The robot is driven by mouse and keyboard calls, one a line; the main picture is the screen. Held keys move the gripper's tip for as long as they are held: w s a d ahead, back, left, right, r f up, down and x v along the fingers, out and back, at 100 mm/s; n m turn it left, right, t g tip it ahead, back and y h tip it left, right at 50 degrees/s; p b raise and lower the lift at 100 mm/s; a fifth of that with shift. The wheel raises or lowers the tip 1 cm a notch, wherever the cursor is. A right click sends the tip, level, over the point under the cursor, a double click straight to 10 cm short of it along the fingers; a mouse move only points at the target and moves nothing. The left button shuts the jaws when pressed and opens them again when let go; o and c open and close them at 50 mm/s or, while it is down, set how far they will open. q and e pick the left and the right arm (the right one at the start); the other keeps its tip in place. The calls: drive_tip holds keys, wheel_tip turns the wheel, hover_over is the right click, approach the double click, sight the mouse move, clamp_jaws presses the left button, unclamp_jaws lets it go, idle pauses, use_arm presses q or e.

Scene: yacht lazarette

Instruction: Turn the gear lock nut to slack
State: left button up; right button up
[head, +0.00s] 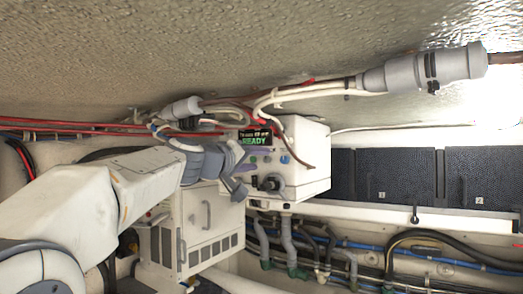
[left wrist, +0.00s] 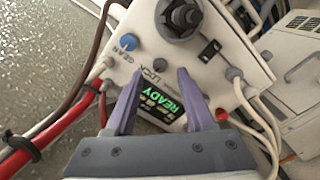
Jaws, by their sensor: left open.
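A white control box (head: 312,150) hangs in the middle of the head view. In the left wrist view, its panel (left wrist: 215,73) carries a small dark grey round knob (left wrist: 161,65) beside the word LOCK. A blue knob (left wrist: 128,42) sits beside a label that looks like GEAR; it also shows in the head view (head: 285,159). I cannot tell for sure which knob is the gear lock nut. My left gripper (left wrist: 160,75) is open, its purple fingers pointing at the panel on either side of the grey knob, with no clear contact. It also shows in the head view (head: 241,170).
A lit green READY display (left wrist: 160,102) sits between my left fingers in the wrist view. A large dark connector or dial (left wrist: 180,18) and a black switch (left wrist: 209,50) are close by. Red and white cables run beside the box. A white vented cabinet (head: 210,225) stands below.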

sight(268, 160)
use_arm(q)
drive_tip(key=shift+p+x, duration=0.45)
drive_tip(key=shift+x, duration=0.85)
clamp_jaws()
